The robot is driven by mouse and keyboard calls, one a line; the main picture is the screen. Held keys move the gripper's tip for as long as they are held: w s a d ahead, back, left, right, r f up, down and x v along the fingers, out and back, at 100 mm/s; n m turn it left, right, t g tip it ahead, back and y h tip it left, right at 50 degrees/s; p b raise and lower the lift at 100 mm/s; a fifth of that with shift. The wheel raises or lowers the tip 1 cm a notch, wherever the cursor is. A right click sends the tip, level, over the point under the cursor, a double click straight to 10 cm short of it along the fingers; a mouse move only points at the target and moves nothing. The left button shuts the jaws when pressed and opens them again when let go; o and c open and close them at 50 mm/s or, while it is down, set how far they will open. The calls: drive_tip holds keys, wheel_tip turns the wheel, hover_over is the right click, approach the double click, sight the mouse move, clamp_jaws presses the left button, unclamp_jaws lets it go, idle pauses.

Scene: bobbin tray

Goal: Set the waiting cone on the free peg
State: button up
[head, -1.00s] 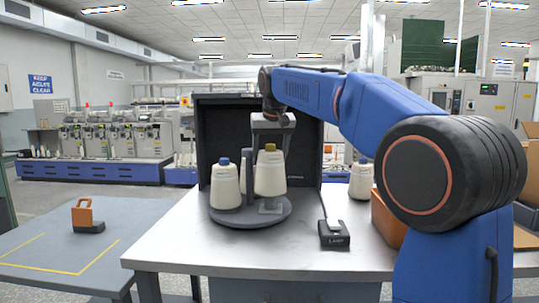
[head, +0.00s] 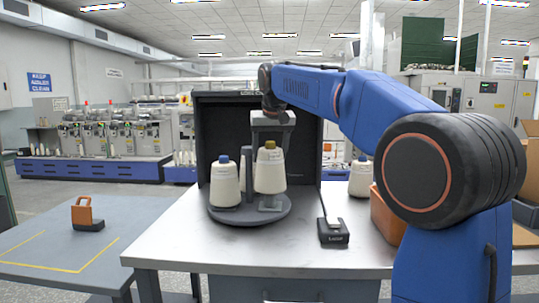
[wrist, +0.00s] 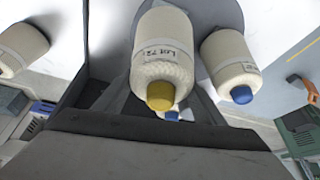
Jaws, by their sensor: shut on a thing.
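My gripper (head: 271,138) is shut on the yellow-topped cream cone (head: 270,172), holding it upright from above. In the wrist view the labelled cone (wrist: 163,55) shows with its yellow tip downward in the picture. It stands over the round grey tray (head: 228,219); a grey support (head: 270,203) shows right below its base, and I cannot tell whether they touch. A blue-topped cone (head: 225,186) stands on the tray to the left, also in the wrist view (wrist: 230,62). A grey upright post (head: 243,165) shows between the cones. Pegs inside cones are hidden.
A dark panelled enclosure (head: 225,120) stands behind the tray. Another cone (head: 360,179) stands at the right, near an orange-brown bin (head: 386,215). The white table's (head: 225,250) front is clear.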

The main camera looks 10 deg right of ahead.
drive_tip(key=shift+f, duration=2.4)
idle(0.9)
drive_tip(key=o, duration=1.8)
drive_tip(key=v, duration=1.7)
drive_tip(key=shift+s+r, duration=0.15)
